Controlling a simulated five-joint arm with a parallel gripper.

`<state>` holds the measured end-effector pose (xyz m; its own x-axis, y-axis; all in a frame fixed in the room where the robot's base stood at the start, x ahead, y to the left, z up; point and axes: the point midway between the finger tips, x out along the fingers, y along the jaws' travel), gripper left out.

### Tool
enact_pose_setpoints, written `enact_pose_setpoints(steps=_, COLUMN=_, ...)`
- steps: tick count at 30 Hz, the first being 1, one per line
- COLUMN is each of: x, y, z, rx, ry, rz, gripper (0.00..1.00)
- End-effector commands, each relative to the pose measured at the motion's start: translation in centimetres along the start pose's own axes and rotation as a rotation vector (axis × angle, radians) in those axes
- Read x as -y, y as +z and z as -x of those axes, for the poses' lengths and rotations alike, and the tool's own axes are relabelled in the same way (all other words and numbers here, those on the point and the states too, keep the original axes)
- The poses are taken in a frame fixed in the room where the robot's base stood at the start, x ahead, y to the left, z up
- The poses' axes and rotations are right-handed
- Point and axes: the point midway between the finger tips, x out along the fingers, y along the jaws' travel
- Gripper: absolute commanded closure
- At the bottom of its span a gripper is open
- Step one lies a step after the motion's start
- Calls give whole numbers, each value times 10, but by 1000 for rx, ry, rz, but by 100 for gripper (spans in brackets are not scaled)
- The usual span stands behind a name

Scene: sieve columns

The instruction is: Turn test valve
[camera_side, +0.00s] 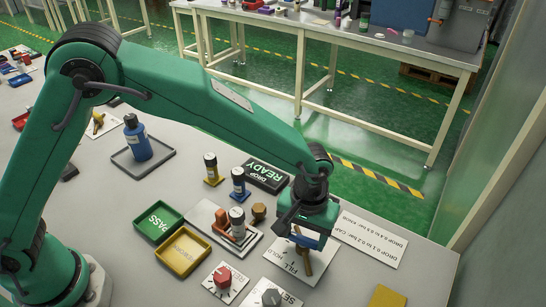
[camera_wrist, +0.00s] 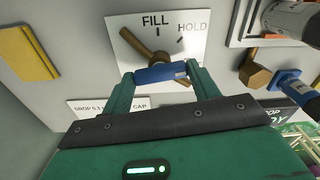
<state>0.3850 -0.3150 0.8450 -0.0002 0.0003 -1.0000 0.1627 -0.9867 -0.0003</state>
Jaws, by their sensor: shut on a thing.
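The test valve is a brown bar handle (camera_wrist: 137,42) on a white plate (camera_wrist: 200,60) marked FILL and HOLD. In the wrist view one end of the handle points up-left, left of the word FILL; the other end shows beyond the blue bar. In the side view the handle (camera_side: 306,267) is partly hidden under my gripper (camera_side: 305,241). My gripper (camera_wrist: 162,78) is shut on a blue bar (camera_wrist: 158,73) lying across the handle. I cannot tell whether this bar is part of the valve or touches the handle.
A rack with a vial (camera_side: 237,222) stands left of the valve plate, near a brown hex piece (camera_side: 259,212). A red knob (camera_side: 222,277) and a grey knob (camera_side: 271,297) are in front. Green (camera_side: 158,208) and yellow (camera_side: 183,235) trays lie left. A yellow block (camera_side: 386,297) is at right.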

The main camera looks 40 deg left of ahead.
Motion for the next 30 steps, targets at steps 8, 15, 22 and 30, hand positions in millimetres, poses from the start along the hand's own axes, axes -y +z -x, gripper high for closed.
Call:
enact_pose_setpoints(steps=8, x=0, y=0, z=1, rx=0, ry=0, rz=231, gripper=63)
enact_pose_setpoints(steps=15, x=0, y=-1, z=1, rx=0, ry=0, rz=459, gripper=63)
enact_pose_setpoints(steps=22, x=0, y=-1, z=1, rx=0, ry=1, rz=678, gripper=63)
enact_pose_setpoints(steps=30, x=0, y=-1, z=2, rx=0, ry=1, rz=935, gripper=63)
